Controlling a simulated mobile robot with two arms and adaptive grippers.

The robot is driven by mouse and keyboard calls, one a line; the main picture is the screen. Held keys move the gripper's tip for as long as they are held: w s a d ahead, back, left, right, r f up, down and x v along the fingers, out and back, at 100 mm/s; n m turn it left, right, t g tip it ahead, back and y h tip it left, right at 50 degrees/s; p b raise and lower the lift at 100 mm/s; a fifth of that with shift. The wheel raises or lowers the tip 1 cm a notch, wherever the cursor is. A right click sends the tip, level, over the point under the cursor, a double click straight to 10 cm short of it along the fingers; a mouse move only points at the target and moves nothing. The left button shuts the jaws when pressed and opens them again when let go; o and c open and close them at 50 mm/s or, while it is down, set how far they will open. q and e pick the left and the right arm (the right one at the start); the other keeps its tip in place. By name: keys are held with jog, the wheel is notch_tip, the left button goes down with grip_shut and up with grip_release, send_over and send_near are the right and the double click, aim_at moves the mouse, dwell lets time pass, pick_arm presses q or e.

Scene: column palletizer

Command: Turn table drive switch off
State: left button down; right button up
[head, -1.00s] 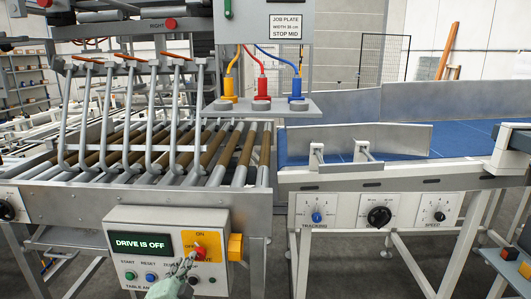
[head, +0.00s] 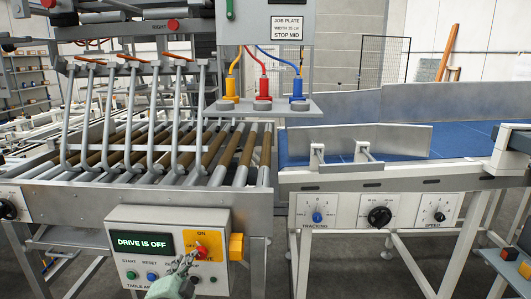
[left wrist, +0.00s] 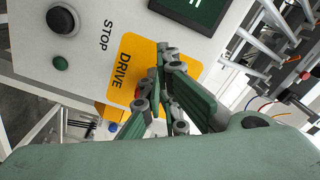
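The drive switch (head: 201,250) is a red knob on a yellow plate marked ON, OFF and DRIVE, on the grey control box. The box's display (head: 142,243) reads "DRIVE IS OFF". My left gripper (head: 187,261) is just in front of the plate, at the lower left of the knob. In the left wrist view its fingers (left wrist: 166,62) are close together over the yellow plate (left wrist: 124,62), with nothing visible between them. A bit of red knob (left wrist: 138,93) shows beside them, mostly hidden. I cannot tell if they touch it. My right gripper is out of view.
The box also carries START, RESET and other buttons (head: 152,276) under the display. A yellow block (head: 236,246) sits at its right side. The roller table (head: 190,170) is above, and a blue conveyor (head: 460,135) with dials stands to the right.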

pick_arm(q)
jog(key=shift+d+f, duration=0.2)
jog(key=shift+d, duration=0.05)
jog(key=shift+s+d+f+b, duration=0.15)
jog(key=shift+d+f+b, duration=0.4)
jog(key=shift+f, duration=0.45)
jog(key=shift+d+f, duration=0.1)
jog(key=shift+d, duration=0.15)
jog(key=shift+a+f, duration=0.2)
jog(key=shift+f, duration=0.1)
jog(key=s+p, duration=0.2)
jog(key=s, duration=0.1)
jog(key=s+p, duration=0.1)
jog(key=s, duration=0.1)
jog(key=shift+s+a+f, duration=0.1)
jog(key=shift+a+f, duration=0.05)
jog(key=shift+a, duration=0.1)
dwell(0.4)
